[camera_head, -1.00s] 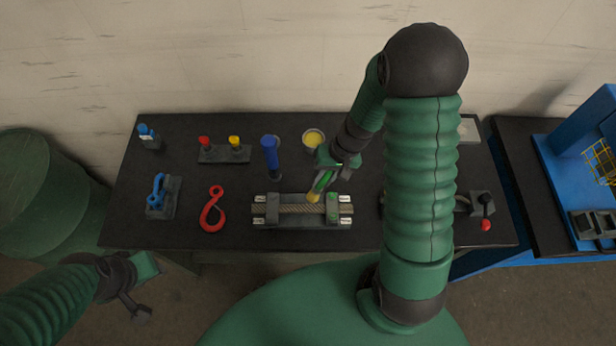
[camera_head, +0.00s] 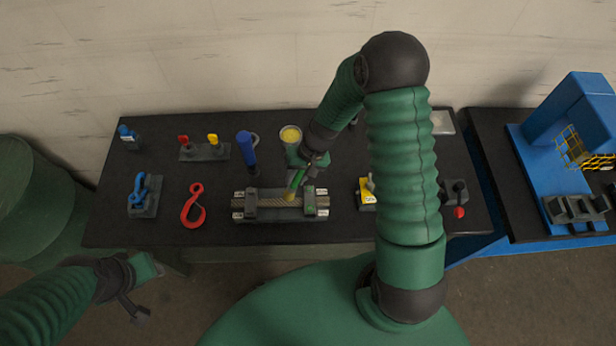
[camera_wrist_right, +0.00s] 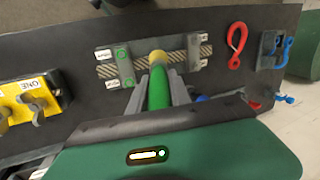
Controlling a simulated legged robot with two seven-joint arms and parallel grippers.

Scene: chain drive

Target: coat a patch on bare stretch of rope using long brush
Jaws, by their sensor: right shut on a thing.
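My right gripper (camera_head: 304,171) is shut on a long brush with a green handle (camera_head: 296,181) and a yellow tip (camera_head: 289,195). The rope (camera_head: 272,198) lies stretched between two grey clamps on a dark holder (camera_head: 240,215). The brush tip is over the rope, close to the right clamp; I cannot tell whether it touches. In the right wrist view the brush (camera_wrist_right: 158,88) points at the rope (camera_wrist_right: 190,58), its yellow tip covering part of it. A cup of yellow stuff (camera_head: 290,136) stands behind. My left gripper (camera_head: 132,304) is low at the left, off the table; its jaws are unclear.
A blue upright tool (camera_head: 246,150), a red hook (camera_head: 193,204), a blue shackle (camera_head: 142,192) and a stand with red and yellow knobs (camera_head: 204,150) are on the black table left of and behind the rope. A yellow switch box (camera_head: 367,194) stands to the right.

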